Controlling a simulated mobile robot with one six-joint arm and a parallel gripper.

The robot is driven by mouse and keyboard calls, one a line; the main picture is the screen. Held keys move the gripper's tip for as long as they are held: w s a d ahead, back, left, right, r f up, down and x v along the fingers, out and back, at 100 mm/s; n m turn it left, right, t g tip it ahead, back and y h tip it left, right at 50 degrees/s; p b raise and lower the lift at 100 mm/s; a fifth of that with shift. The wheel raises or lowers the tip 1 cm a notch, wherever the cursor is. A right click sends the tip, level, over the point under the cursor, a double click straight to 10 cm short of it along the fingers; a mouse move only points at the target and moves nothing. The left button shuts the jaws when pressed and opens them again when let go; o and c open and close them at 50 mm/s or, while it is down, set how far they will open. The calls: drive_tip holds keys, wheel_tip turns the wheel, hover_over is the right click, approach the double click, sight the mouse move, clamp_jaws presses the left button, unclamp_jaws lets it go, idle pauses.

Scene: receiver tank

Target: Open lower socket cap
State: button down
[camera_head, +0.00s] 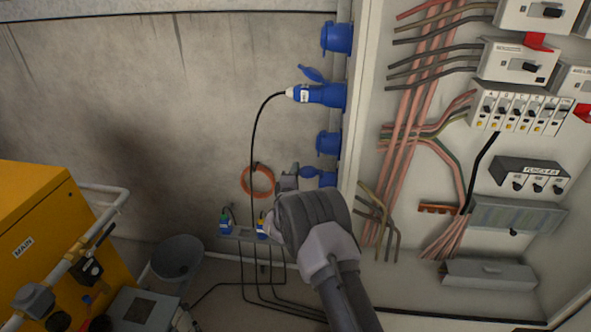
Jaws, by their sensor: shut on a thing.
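Several blue sockets stick out from the left side of the electrical cabinet in a column. The lower socket (326,179) is the bottom one, partly hidden behind my wrist. Its blue cap (309,173) shows at the socket's left end, right by my fingertips. My gripper (289,178) reaches up from below and is shut on the cap at its left edge. The fingers cover part of the cap, so I cannot tell how far it is tilted.
Above are a closed blue socket (328,143), a socket with a blue plug (318,94) and black cable, and a top socket (337,38). An orange cable coil (257,181) hangs on the wall. A yellow machine (45,225) and grey bucket (177,257) stand left. Cabinet wiring is right.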

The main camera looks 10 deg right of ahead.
drive_tip(key=shift+f+n, duration=0.55)
drive_tip(key=shift+n, duration=0.25)
drive_tip(key=c, duration=1.6)
unclamp_jaws()
drive_tip(key=p+v, duration=0.4)
drive_tip(key=v, duration=1.3)
drive_tip(key=shift+s, duration=0.2)
